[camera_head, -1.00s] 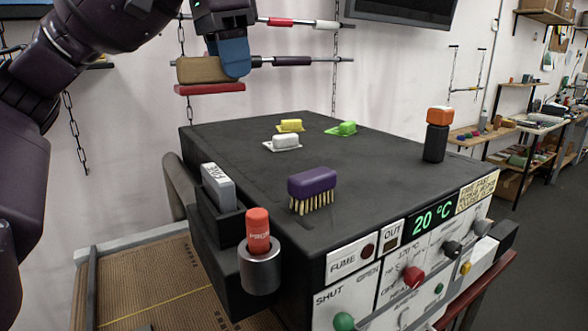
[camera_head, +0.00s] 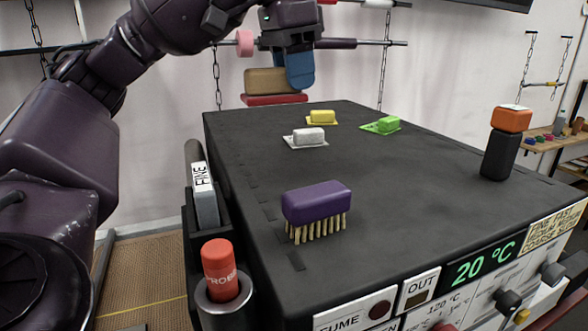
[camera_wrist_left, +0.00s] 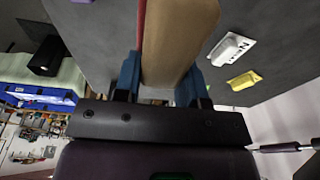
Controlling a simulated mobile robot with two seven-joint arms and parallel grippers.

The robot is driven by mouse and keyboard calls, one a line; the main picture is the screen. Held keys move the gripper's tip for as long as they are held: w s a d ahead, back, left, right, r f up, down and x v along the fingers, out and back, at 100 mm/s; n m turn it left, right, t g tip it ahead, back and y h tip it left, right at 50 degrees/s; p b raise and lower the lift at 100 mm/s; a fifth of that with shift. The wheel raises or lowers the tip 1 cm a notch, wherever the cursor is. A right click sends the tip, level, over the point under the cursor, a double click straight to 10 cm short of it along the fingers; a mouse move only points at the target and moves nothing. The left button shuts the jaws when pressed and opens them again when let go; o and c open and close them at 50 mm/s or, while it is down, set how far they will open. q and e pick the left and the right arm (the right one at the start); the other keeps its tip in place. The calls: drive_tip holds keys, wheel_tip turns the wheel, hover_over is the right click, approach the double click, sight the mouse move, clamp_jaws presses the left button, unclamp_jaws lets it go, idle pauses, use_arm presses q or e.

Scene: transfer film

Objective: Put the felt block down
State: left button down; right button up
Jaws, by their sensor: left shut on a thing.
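The felt block has a tan body (camera_head: 272,81) and a red felt underside (camera_head: 275,99). In the head view it shows level, at the far edge of the dark machine top (camera_head: 400,165); I cannot tell whether it touches. My left gripper (camera_head: 300,72) is shut on it, with a blue finger over its right end. In the left wrist view the tan body (camera_wrist_left: 178,40) is between both blue fingers (camera_wrist_left: 160,80), with a thin red strip along its left side. My right gripper is not in view.
On the top are a white block (camera_head: 308,136), a yellow block (camera_head: 322,117), a green block (camera_head: 387,125), a purple brush (camera_head: 317,203) and an orange-capped black post (camera_head: 505,140). A red probe (camera_head: 220,270) stands in a holder at the near left. The top's middle is clear.

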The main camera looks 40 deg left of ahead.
sight(283, 90)
use_arm(q)
wheel_tip(283, 90, down, 14)
drive_tip(key=shift+f, duration=0.15)
idle(0.5)
drive_tip(key=shift+f, duration=0.1)
drive_tip(key=shift+f, duration=0.15)
drive_tip(key=c, duration=0.7)
unclamp_jaws()
drive_tip(key=shift+w, duration=0.1)
drive_tip(key=shift+r, duration=0.2)
drive_tip(key=r, duration=0.4)
drive_tip(key=s+r, duration=0.1)
drive_tip(key=r, duration=0.3)
drive_tip(key=a+r, duration=0.1)
drive_tip(key=r, duration=0.3)
drive_tip(key=shift+s, duration=0.4)
drive_tip(key=shift+d, duration=0.1)
